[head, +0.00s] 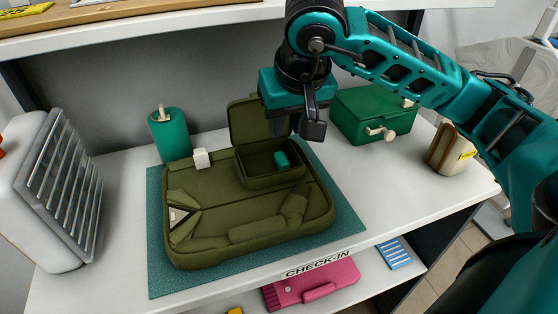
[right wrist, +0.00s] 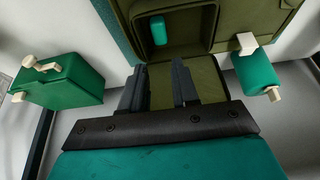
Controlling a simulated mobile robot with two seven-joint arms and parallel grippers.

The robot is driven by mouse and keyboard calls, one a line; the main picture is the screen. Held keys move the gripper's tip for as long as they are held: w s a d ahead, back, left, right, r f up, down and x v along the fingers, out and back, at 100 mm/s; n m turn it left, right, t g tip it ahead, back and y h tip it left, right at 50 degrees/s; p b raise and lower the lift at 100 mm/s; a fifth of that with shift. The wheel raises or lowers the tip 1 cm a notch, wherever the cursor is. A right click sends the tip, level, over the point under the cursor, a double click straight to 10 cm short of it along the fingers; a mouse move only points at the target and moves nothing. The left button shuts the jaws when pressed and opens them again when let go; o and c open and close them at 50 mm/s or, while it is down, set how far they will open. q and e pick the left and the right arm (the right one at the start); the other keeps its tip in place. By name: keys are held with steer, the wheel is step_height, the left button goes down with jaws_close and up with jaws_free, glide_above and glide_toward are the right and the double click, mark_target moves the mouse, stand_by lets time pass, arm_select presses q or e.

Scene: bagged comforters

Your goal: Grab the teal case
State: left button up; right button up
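A small teal case (head: 281,160) lies in the raised inner compartment of an open olive-green bag (head: 250,232). It also shows in the right wrist view (right wrist: 158,30), beyond the fingertips and roughly in line with the space between them. My right gripper (head: 294,128) is above the back of the bag, beside the compartment's upright lid (head: 256,118). In the right wrist view its two dark fingers (right wrist: 158,72) are apart with nothing between them. My left gripper is in neither view.
A teal cylinder (head: 169,136) stands behind the bag at left. A green box (head: 374,114) and a beige case (head: 450,148) are at right. A grey ribbed suitcase (head: 62,185) stands at far left. A wooden-topped shelf (head: 115,16) hangs above.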

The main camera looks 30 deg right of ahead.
mark_target(278, 151)
steer(key=x, duration=0.8)
steer(key=shift+w+a+f, duration=0.1)
steer(key=shift+w+f, duration=0.05)
steer(key=shift+f, duration=0.15)
jaws_close()
